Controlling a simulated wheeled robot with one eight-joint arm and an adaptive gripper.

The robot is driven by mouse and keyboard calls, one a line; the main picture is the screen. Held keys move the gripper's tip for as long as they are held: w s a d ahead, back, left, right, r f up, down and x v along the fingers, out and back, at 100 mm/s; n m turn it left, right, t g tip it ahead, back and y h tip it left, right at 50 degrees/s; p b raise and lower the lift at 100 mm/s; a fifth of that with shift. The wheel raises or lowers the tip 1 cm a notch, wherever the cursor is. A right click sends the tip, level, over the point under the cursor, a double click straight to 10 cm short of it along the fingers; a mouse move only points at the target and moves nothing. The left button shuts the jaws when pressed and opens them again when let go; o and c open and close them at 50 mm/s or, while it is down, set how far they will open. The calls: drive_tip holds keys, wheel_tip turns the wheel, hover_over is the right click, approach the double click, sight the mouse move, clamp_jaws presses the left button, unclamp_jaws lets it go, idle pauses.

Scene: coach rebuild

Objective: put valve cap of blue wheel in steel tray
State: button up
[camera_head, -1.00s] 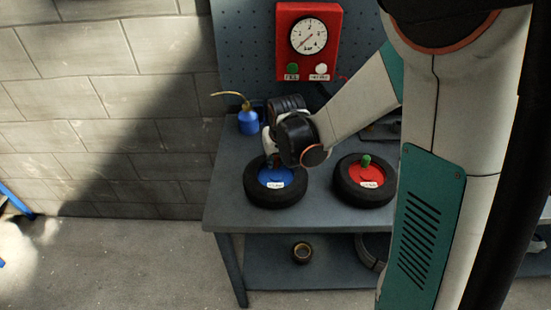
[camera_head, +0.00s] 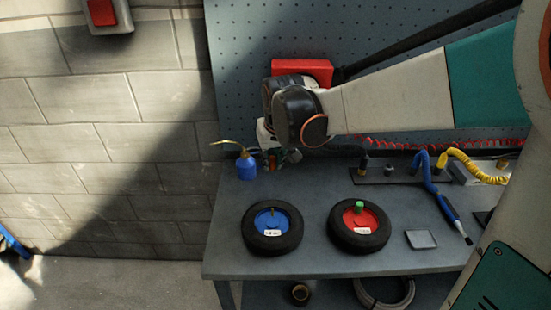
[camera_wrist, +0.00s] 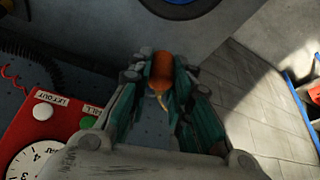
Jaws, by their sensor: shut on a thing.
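My gripper (camera_head: 275,162) is raised above the back of the bench, behind the blue wheel. It is shut on an orange valve cap, which shows between the fingertips in the wrist view (camera_wrist: 162,68). The blue wheel (camera_head: 264,222) lies flat on the bench, with a bare valve stem at its middle. A small square grey tray (camera_head: 421,239), which looks like the steel tray, lies empty on the bench right of the red wheel.
The red wheel (camera_head: 345,228), with a green cap (camera_head: 359,206), lies between the blue wheel and the tray. A blue oil can (camera_head: 246,168) stands close to my gripper. Blue and yellow hoses stand at the back right. The red gauge box (camera_head: 303,69) is on the pegboard.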

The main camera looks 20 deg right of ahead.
sight(272, 158)
drive_tip(key=shift+s+r+p, duration=0.2)
drive_tip(key=shift+r+p, duration=1.4)
drive_tip(key=shift+r, duration=1.05)
